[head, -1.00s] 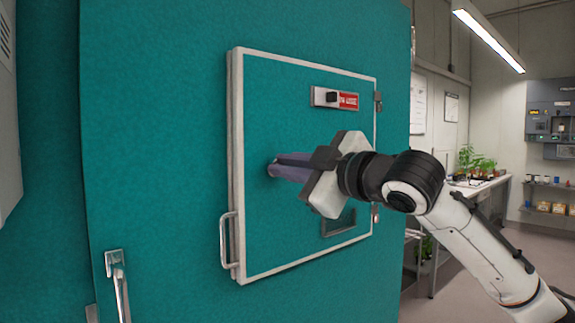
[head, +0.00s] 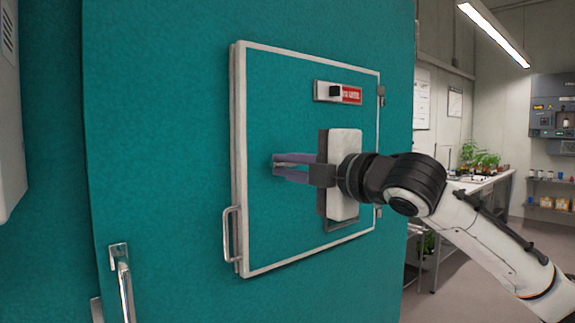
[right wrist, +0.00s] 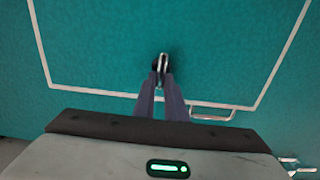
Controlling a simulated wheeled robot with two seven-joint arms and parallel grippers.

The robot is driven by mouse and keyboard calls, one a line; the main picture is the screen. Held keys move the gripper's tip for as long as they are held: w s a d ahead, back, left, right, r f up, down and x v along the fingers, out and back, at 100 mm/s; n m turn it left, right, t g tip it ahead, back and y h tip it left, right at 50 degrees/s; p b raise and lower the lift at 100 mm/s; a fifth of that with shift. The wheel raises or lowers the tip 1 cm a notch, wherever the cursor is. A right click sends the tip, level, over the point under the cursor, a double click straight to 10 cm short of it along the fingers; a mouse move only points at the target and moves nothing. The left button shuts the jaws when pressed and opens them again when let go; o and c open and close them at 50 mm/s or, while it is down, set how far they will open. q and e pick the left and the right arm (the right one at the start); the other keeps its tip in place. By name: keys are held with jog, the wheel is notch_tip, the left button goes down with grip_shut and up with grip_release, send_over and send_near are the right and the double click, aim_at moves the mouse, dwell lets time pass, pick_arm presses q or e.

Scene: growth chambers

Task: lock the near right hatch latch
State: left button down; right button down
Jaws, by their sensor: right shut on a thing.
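The hatch (head: 270,110) is a teal panel with a white frame, flat against the teal chamber wall. My right gripper (head: 276,168) reaches in from the right with its purple-grey fingers against the middle of the hatch. In the right wrist view its fingertips (right wrist: 161,80) are shut on a small silver latch handle (right wrist: 162,62) with a dark base. The fingers hide that latch in the head view. A metal plate with a black knob and a red label (head: 352,95) sits at the hatch's upper right; its writing is too small to read. My left gripper is out of view.
A silver pull handle (head: 227,240) is at the hatch's lower left; it also shows in the right wrist view (right wrist: 212,116). Another handle (head: 124,290) is on the wall at lower left. A bench with plants (head: 480,160) stands behind at right.

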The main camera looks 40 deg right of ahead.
dwell(0.4)
jog(key=c, duration=1.8)
grip_release()
jog(key=s+b, duration=0.4)
jog(key=s, duration=0.6)
jog(key=shift+s+d, duration=0.15)
jog(key=shift+d, duration=0.25)
jog(key=shift+f, duration=0.1)
